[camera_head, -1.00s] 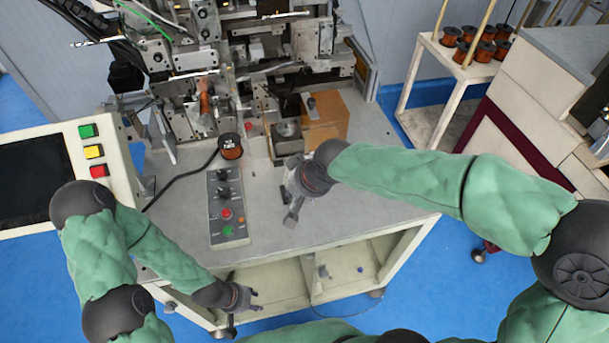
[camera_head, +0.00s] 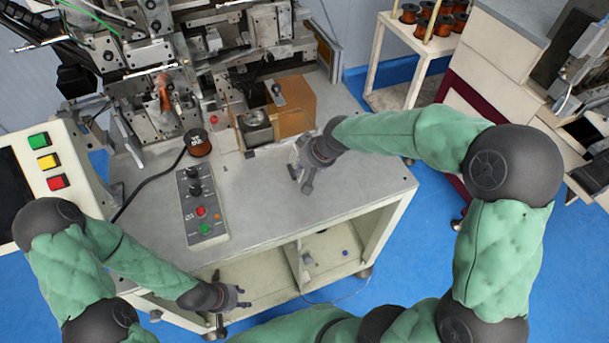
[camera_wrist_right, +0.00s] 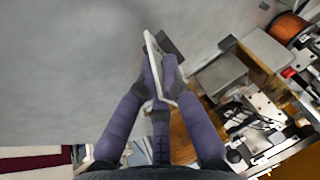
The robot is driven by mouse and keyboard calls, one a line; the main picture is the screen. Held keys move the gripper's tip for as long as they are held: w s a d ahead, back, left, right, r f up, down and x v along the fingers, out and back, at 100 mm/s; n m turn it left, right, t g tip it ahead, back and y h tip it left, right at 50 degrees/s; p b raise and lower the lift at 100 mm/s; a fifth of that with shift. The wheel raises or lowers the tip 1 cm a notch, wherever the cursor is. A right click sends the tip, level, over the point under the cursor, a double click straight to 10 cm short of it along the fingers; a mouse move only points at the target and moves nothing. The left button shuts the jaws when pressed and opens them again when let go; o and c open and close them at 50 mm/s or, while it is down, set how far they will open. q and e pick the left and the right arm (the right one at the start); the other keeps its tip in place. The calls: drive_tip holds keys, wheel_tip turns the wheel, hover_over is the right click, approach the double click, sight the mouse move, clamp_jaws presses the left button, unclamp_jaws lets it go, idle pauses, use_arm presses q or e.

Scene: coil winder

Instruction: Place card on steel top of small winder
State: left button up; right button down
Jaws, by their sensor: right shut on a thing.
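The card (camera_wrist_right: 158,62) is a thin, pale-edged plate in the right wrist view. My right gripper (camera_wrist_right: 162,88) is shut on it and holds it edge-on to the camera. In the head view my right gripper (camera_head: 302,172) is above the table, to the right and in front of the small winder (camera_head: 255,126), apart from it. The card is hard to make out there. The small winder's grey steel top (camera_wrist_right: 221,75) shows just right of the card in the wrist view and looks bare. My left gripper (camera_head: 231,308) looks open and empty at the table's front edge.
The large winding machine (camera_head: 170,90) fills the back. The tabletop (camera_head: 265,195) in front is clear.

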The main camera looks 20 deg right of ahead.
drive_tip(key=shift+d+f, duration=0.15)
drive_tip(key=shift+f, duration=0.05)
drive_tip(key=shift+w+d+f+b, duration=0.1)
drive_tip(key=shift+f+b, duration=0.1)
drive_tip(key=shift+f, duration=0.7)
drive_tip(key=shift+w+d+f+b, duration=0.1)
drive_tip(key=shift+f+b, duration=0.1)
drive_tip(key=shift+f, duration=0.65)
drive_tip(key=shift+f, duration=0.2)
drive_tip(key=c, duration=1.4)
unclamp_jaws()
drive_tip(key=shift+r, duration=0.15)
